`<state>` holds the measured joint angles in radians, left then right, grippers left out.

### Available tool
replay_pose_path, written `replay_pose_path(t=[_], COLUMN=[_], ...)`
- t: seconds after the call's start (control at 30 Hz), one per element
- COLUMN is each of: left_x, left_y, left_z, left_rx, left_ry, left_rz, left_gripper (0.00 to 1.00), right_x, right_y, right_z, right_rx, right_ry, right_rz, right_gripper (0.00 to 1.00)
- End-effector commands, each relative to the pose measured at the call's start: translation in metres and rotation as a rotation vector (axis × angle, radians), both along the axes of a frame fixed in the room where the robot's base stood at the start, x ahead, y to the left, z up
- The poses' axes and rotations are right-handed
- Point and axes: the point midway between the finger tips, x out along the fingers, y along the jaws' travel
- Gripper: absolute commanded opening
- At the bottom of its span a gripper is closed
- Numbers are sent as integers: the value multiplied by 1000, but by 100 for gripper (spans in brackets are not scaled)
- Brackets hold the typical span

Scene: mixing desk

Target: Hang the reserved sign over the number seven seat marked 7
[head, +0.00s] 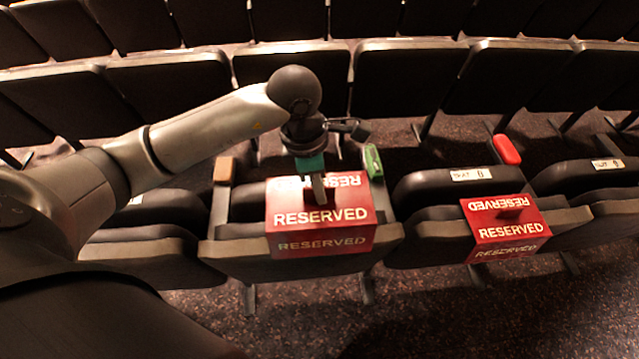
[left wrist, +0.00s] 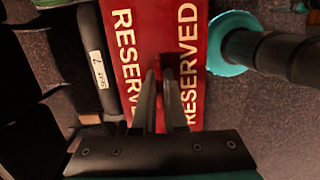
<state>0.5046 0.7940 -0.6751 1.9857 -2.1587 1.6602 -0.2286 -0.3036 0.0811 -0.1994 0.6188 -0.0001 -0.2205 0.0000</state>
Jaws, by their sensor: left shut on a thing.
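The red reserved sign (head: 318,241) is a folded panel with white lettering, straddling the top edge of the middle seat (head: 230,252) in the head view. I cannot tell whether its weight rests on the seat. My left gripper (head: 318,190) comes down from above and is shut on the sign's middle ridge. In the left wrist view the two fingers (left wrist: 165,100) stand on the ridge, and a seat label reading 7 (left wrist: 98,75) shows beside the sign (left wrist: 150,20). In the head view that label is hidden. My right gripper is not in view.
A second reserved sign (head: 508,228) hangs over the seat to the right, whose label (head: 472,174) seems to read 8. Armrests carry a brown pad (head: 224,170), a green pad (head: 373,162) and a red pad (head: 507,149). More seat rows stand behind. Open carpet (head: 440,320) lies in front.

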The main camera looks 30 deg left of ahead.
Motion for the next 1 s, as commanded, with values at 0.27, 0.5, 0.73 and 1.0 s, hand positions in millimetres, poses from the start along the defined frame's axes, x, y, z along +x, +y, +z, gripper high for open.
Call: replay_pose_path(t=[0.27,0.5,0.73,1.0], left_x=[0,0,0,0], left_y=[0,0,0,0], left_z=[-39,-67,-94,-121], left_rx=[0,-1,0,-1], left_ry=[0,0,0,0], left_rz=[1,1,1,1], left_gripper=[0,0,0,0], right_x=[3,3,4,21], right_y=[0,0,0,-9], right_z=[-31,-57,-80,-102], right_rx=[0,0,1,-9], right_ry=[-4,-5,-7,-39], right_rz=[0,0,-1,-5], right_gripper=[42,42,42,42])
